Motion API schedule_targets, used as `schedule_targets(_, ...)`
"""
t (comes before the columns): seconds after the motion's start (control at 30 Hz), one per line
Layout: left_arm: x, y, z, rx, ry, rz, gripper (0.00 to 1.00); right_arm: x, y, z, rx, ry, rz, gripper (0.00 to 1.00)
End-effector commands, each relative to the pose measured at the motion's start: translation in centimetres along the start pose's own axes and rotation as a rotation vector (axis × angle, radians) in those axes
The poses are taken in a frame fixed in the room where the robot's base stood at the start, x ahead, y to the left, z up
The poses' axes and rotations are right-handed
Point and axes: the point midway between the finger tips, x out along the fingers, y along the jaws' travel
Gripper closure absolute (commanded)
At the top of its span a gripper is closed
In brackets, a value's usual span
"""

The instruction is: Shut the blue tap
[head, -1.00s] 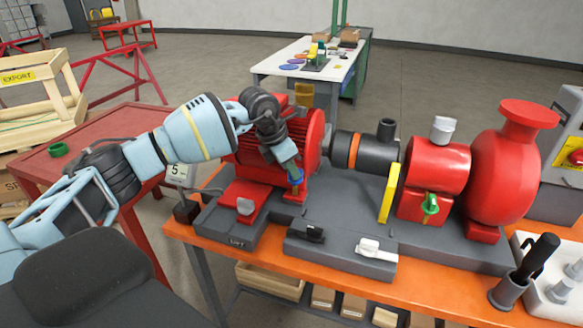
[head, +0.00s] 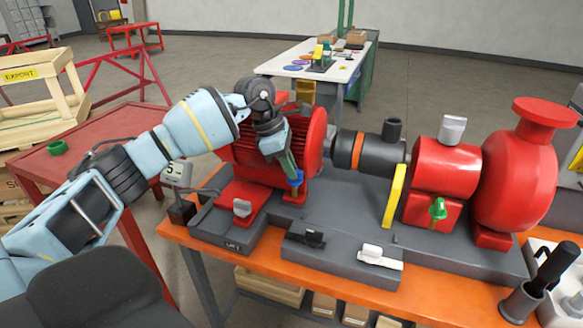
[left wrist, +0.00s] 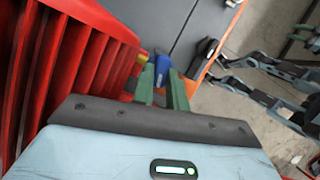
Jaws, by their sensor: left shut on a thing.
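The blue tap (head: 297,179) sits low on the near right end of the red ribbed motor (head: 312,140), in the head view. My left gripper (head: 289,166) reaches down to it from above, its green fingers shut on the blue handle. In the left wrist view the blue handle (left wrist: 162,66) shows between the fingertips (left wrist: 162,88), with a small yellow and red part just left of it. The fingers hide part of the handle, and its exact angle is hard to tell.
A green tap (head: 438,210) sits on the red pump block to the right. A yellow guard (head: 394,196) stands upright between motor and pump. Grey blocks with a black and a white lever (head: 378,255) lie along the front of the orange bench (head: 300,262). The motor's red fins (left wrist: 60,70) are close beside the left gripper.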

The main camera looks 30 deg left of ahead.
Motion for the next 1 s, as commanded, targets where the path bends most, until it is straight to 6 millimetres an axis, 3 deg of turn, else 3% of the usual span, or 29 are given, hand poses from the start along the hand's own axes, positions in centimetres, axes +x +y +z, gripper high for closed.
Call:
schedule_targets(0.4,-0.10,0.03,0.09,0.010,-0.002,-0.002,1.00,0.02,0.14,-0.06,-0.007,0.001,-0.001,0.64)
schedule_targets(0.43,-0.10,0.04,0.09,0.010,-0.002,-0.002,0.84,0.02,0.16,-0.05,-0.008,0.001,-0.001,0.64)
schedule_targets(0.6,-0.08,0.03,0.07,0.010,-0.002,-0.003,0.64,0.01,0.26,-0.03,-0.012,0.000,-0.001,0.64)
schedule_targets(1.0,-0.03,0.05,0.02,0.009,-0.001,-0.002,0.64,0.01,0.29,-0.01,-0.013,0.000,-0.001,0.64)
